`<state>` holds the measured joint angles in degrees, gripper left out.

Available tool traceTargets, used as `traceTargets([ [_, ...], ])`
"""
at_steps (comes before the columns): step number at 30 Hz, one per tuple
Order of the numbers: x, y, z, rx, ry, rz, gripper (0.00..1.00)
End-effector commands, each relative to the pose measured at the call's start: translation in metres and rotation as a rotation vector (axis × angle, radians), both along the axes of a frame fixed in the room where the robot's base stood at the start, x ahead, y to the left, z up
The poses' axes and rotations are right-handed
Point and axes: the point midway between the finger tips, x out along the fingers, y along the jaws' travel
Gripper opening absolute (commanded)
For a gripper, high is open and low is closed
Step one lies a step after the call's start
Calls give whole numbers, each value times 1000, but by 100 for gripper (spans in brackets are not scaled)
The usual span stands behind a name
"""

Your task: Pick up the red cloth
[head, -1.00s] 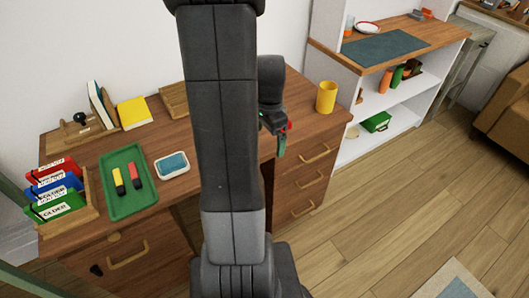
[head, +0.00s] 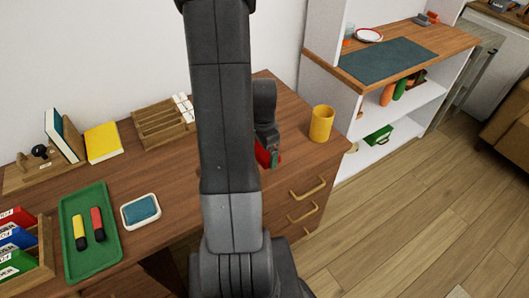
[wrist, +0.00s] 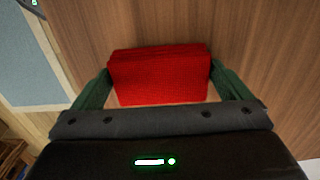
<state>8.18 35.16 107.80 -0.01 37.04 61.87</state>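The red cloth (wrist: 160,78) fills the gap between the two green fingers of my gripper (wrist: 160,82) in the wrist view. It looks like a thick folded block, and a finger presses against each side of it. In the head view, my gripper (head: 273,160) is by the right part of the desk, left of the yellow mug, and part of the red cloth (head: 263,154) shows beside it. My arm hides much of the desk's middle. I cannot tell how high the cloth is above the wood.
The yellow mug (head: 321,123) stands near the desk's right corner. On the left are a green tray (head: 73,250) with two markers, a blue sponge dish (head: 141,210), a yellow book (head: 103,142) and coloured folders (head: 14,240). A white shelf (head: 385,122) stands to the right. The floor (head: 410,225) in front is clear.

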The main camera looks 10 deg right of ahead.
Motion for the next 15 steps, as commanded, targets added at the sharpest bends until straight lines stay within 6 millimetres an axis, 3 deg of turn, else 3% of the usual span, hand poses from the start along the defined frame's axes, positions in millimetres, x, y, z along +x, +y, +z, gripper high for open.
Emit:
traceTargets([
  [1, 0, 0, 0, 0, 0, 0, 86],
  [4, 0, 0, 0, 0, 0, 0, 68],
  [15, 1, 0, 10, 0, -2, 0, 68],
])
